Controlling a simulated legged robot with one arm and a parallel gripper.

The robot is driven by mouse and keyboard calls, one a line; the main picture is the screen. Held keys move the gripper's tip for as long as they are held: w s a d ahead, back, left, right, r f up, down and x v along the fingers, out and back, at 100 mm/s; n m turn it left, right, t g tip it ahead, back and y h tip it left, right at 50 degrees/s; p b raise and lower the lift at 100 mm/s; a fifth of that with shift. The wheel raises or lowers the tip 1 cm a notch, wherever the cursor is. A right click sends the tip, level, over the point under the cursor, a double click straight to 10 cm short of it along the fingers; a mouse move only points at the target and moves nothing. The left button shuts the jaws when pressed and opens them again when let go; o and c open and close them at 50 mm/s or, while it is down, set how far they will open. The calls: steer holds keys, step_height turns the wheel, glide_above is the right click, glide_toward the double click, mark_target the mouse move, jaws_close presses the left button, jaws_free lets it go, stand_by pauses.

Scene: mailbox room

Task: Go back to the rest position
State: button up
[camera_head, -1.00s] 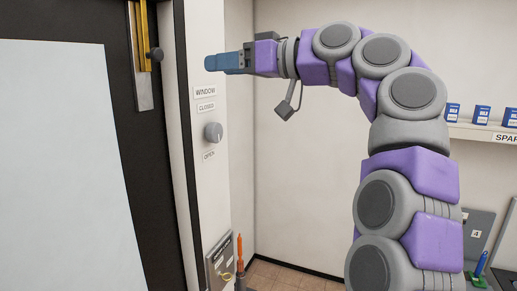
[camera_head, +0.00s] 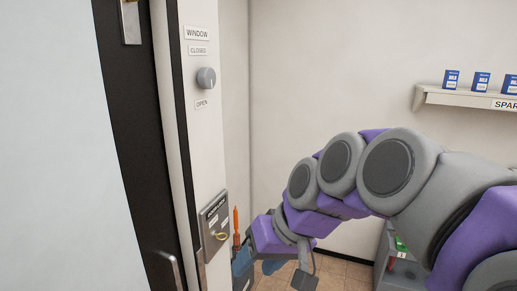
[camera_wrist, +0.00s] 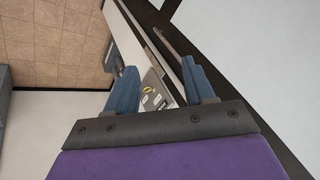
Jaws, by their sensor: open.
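My gripper (camera_head: 256,268) is low in the head view, at the end of my purple and grey arm, partly cut off by the frame's bottom and partly hidden by my arm. In the wrist view my gripper (camera_wrist: 162,90) shows two blue fingers spread apart with nothing held between them. A metal lock plate (camera_head: 214,227) with a brass-coloured ring is on the wall edge above and left of the gripper. The plate also shows beyond the fingers in the wrist view (camera_wrist: 154,92), apart from them.
A round knob (camera_head: 206,78) sits between the CLOSED and OPEN labels. A dark-framed door (camera_head: 140,150) stands at left. An orange pointed object (camera_head: 236,226) is beside the plate. A shelf (camera_head: 460,98) with blue boxes is at right. Tiled floor (camera_wrist: 60,45) shows below.

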steer(key=s+d+f+m+g+h+b, duration=0.2)
steer(key=s+d+f, duration=0.5)
steer(key=s+f, duration=0.4)
steer(key=s+d+f+m+g+h+b, duration=0.1)
steer(key=s+d+f+g+h+b, duration=0.1)
steer(key=s+d+f, duration=0.5)
steer(key=s+f+h+b, duration=0.1)
steer(key=s+f, duration=0.3)
steer(key=f, duration=0.2)
steer(key=shift+d+f+m+h, duration=0.15)
steer(key=shift+f+m+h, duration=0.15)
steer(key=shift+f+m, duration=0.1)
steer(key=shift+w, duration=0.1)
